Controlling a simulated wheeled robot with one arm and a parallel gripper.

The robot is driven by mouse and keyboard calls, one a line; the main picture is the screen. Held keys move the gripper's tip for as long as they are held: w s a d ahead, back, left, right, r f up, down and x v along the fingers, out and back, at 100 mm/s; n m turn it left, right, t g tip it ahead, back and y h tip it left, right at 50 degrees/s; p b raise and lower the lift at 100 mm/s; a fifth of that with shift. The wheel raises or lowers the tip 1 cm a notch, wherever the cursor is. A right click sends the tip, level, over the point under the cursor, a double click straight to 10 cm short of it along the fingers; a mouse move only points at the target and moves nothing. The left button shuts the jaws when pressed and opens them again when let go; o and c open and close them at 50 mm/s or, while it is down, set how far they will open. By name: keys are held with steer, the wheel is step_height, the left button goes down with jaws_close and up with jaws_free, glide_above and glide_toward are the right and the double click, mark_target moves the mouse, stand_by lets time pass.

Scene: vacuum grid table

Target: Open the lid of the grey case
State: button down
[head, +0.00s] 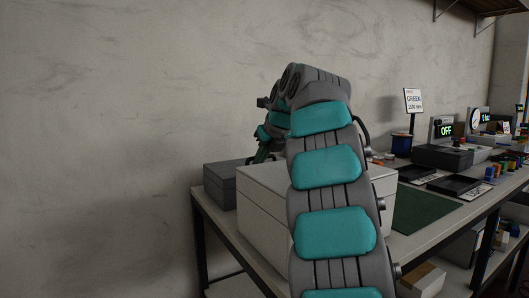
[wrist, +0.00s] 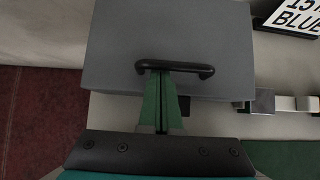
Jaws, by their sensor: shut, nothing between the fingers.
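The grey case (head: 223,188) stands at the table's left end in the head view, partly hidden behind a light box; its lid looks flat and closed. In the wrist view the grey case (wrist: 215,35) fills the upper middle, with a black bar handle (wrist: 195,68) near its lower edge. My gripper (wrist: 160,74) is shut, its green fingers together and empty. The fingertips meet the left part of the handle in the picture; whether they touch it or reach under it, I cannot tell. In the head view my gripper (head: 262,153) shows small above the case, partly hidden by my arm.
The large light box (head: 262,198) stands right in front of the case. In the wrist view a sign reading BLUE (wrist: 295,16) and a small metallic block (wrist: 264,101) lie to the right. A green mat (head: 425,210) and dark trays (head: 455,185) lie farther right.

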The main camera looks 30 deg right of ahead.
steer(key=shift+w+f, duration=0.2)
stand_by(0.3)
steer(key=shift+w+a+r, duration=0.15)
steer(key=shift+w+r, duration=0.1)
steer(key=shift+r, duration=0.35)
steer(key=shift+w+r, duration=0.15)
steer(key=shift+r, duration=0.2)
steer(key=shift+w+d+r, duration=0.1)
steer(key=shift+d+r, duration=0.05)
steer(key=shift+d, duration=0.05)
steer(key=shift+v, duration=2.4)
steer(key=shift+s+a+b, duration=0.15)
steer(key=shift+s+b, duration=0.25)
steer(key=shift+s, duration=2.65)
steer(key=shift+s+a+b, duration=0.1)
steer(key=shift+s+b, duration=0.25)
steer(key=shift+s, duration=2.7)
